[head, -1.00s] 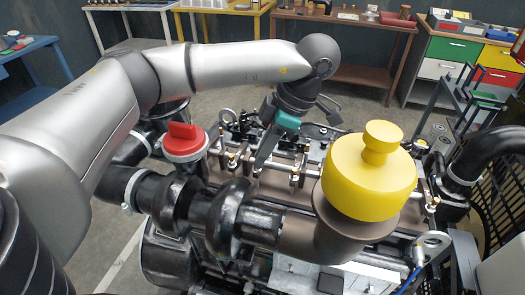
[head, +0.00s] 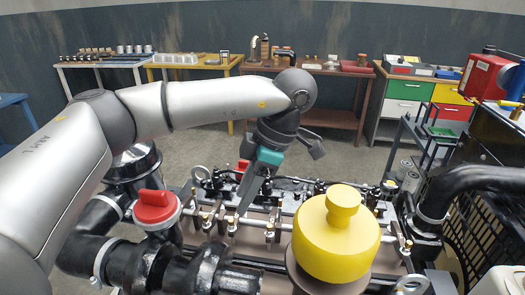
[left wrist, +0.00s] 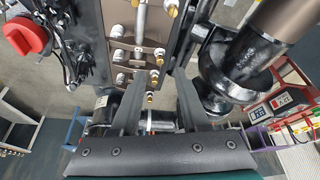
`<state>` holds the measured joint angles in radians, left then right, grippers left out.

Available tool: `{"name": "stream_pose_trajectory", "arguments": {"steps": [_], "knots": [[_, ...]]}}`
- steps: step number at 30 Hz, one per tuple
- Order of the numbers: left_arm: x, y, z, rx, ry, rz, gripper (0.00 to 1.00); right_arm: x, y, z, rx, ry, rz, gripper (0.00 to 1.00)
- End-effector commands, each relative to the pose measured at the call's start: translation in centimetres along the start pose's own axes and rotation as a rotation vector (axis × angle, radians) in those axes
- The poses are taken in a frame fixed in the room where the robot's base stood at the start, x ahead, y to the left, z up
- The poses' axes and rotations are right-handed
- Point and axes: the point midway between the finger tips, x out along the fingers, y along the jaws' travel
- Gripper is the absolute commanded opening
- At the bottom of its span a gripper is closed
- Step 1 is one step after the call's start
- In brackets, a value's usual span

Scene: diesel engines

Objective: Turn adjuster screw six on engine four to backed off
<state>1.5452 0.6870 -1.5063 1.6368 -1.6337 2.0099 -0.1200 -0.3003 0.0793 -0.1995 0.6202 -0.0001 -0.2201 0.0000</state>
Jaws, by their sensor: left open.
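The engine (head: 265,195) fills the lower middle of the head view, with a row of rocker arms and small brass-tipped adjuster screws along its top. My left gripper (head: 242,208) reaches down over this row from behind. In the left wrist view the gripper (left wrist: 159,82) is open, its two dark fingers apart. A brass adjuster screw (left wrist: 154,76) shows between the fingertips, and others lie above it in the picture. No finger visibly closes on a screw. I cannot tell which screw is number six, nor see any engine number. My right gripper is not in view.
A yellow cap (head: 335,245) stands up at the front right of the engine, and a red knob (head: 155,206) at the left. A thick black pipe (head: 465,185) and a grille flank the right. Workbenches and a drawer cabinet (head: 405,88) stand at the back beyond open floor.

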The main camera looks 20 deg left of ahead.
Motion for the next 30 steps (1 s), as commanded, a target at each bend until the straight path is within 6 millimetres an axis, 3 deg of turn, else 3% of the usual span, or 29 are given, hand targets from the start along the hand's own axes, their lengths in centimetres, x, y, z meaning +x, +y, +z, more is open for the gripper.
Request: {"name": "stream_pose_trajectory", "arguments": {"steps": [1, 9, 15, 30], "knots": [[-1.4, 0.1, 0.0, 0.000, -0.001, 0.005, 0.45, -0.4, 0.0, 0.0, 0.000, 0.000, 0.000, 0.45], [-6.7, 0.1, 0.0, -0.001, -0.001, 0.005, 0.45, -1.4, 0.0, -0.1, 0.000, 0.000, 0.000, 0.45], [-9.3, 0.0, 0.0, 0.000, 0.000, 0.002, 0.45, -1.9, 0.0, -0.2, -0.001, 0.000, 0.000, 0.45], [-10.2, 0.0, 0.0, 0.001, 0.000, 0.000, 0.45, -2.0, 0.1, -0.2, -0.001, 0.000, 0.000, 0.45]]}}
